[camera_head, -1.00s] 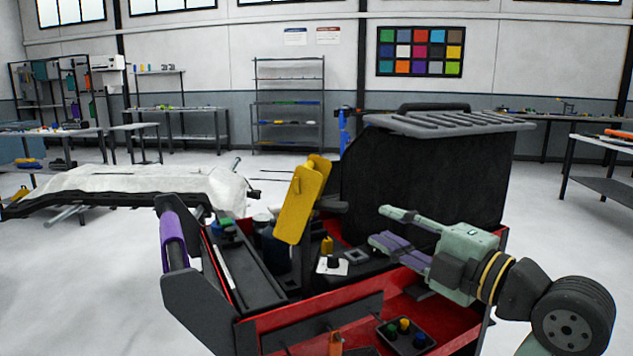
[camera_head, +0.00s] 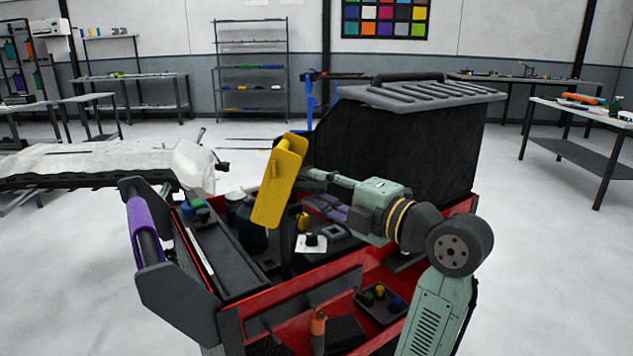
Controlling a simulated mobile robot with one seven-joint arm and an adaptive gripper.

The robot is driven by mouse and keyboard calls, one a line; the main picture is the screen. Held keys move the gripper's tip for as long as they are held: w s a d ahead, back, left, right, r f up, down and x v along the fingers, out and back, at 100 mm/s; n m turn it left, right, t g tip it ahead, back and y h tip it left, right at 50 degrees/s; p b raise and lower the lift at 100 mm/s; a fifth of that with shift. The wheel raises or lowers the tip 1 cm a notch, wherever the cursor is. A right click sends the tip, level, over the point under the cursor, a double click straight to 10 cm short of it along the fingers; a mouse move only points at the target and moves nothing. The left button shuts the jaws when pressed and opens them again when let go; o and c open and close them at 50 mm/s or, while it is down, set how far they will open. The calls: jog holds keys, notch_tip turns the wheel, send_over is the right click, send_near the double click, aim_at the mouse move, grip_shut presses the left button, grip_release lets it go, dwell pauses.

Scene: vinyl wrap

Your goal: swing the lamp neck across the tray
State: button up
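The lamp has a yellow rectangular head (camera_head: 277,188), tilted, standing above the tray of the red and black cart. Its dark neck (camera_head: 286,256) runs down from the head into the tray (camera_head: 243,272). My gripper (camera_head: 318,190) comes in from the right, at about the height of the head. Its pale green and dark upper finger reaches close to the right edge of the head; I cannot tell whether it touches. Its purple-padded lower finger lies lower, apart from the upper one. The gripper looks open, with nothing between the fingers.
A purple-wrapped handle (camera_head: 149,230) is at the cart's left. Dark bottles, a white card (camera_head: 311,244) and a small tray with coloured knobs (camera_head: 381,304) crowd the cart.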

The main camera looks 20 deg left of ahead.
jog(key=shift+w+a, duration=0.25)
jog(key=shift+a, duration=0.35)
jog(key=shift+c, duration=0.5)
grip_shut()
